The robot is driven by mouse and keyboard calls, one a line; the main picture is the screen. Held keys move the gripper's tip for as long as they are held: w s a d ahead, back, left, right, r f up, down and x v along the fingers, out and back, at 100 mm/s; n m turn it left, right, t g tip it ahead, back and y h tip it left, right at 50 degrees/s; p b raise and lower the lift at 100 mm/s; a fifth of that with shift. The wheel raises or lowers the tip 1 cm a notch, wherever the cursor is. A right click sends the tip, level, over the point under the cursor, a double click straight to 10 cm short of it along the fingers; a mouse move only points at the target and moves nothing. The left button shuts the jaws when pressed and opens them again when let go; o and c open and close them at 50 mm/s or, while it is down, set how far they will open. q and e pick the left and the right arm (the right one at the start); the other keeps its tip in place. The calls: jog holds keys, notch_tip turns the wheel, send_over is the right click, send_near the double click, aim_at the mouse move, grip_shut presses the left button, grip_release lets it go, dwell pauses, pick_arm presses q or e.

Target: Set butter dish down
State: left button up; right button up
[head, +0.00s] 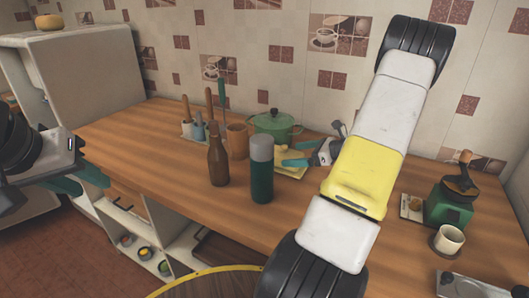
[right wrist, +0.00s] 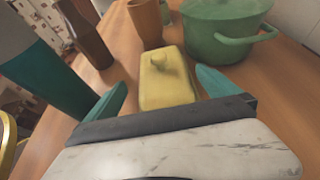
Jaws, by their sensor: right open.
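The yellow butter dish (head: 291,172) stands upright on the wooden counter, in front of the green pot. In the right wrist view the dish (right wrist: 165,80) shows its lid with a round knob. My right gripper (head: 297,154) is open, its teal fingers spread at either side of the dish. In the right wrist view a gap shows between each finger and the dish. My right forearm does not cover the dish. My left gripper (head: 82,180) is at the far left, away from the dish; I cannot tell its opening.
A brown bottle (head: 218,155) and a green flask with a grey cap (head: 261,170) stand left of the dish. A green pot (head: 275,125) and a brown cup (head: 237,140) are behind. A grinder (head: 450,208) and mug (head: 448,240) are at the right. The counter's left part is clear.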

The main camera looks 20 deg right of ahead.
aim_at(289, 153)
jog(key=x, duration=0.5)
jog(key=shift+w+d+f, duration=0.1)
jog(key=shift+w, duration=0.2)
jog(key=shift+c, duration=0.2)
jog(key=c, duration=2)
jog(key=shift+c, duration=0.2)
